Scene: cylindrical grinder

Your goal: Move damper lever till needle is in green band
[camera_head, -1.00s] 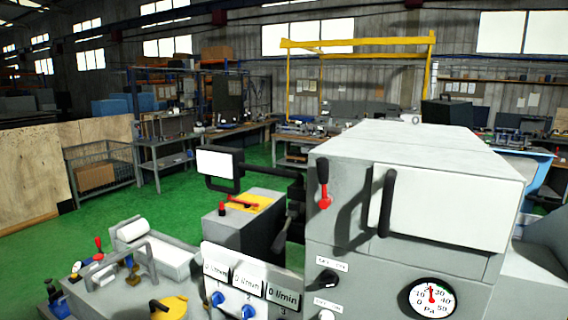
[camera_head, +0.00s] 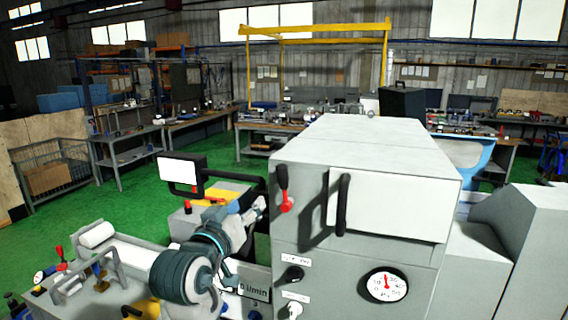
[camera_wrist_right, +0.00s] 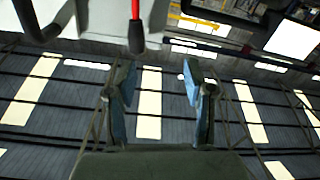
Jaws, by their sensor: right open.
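The damper lever (camera_head: 284,188), with a red hub and a black grip pointing up, is on the grey cabinet front. It also shows in the right wrist view (camera_wrist_right: 136,32), top centre. The round white gauge (camera_head: 387,285) is low on the same front; its red needle points about straight up, and I cannot make out a green band. My right gripper (camera_head: 262,202) is left of the lever in the head view, apart from it. In the right wrist view its two fingers (camera_wrist_right: 160,80) are spread and empty. My left gripper is not in view.
A black vertical door handle (camera_head: 342,205) stands out just right of the lever. A white screen on a dark arm (camera_head: 181,169) is to the left. Flow meters (camera_head: 256,292) are partly hidden by my right arm.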

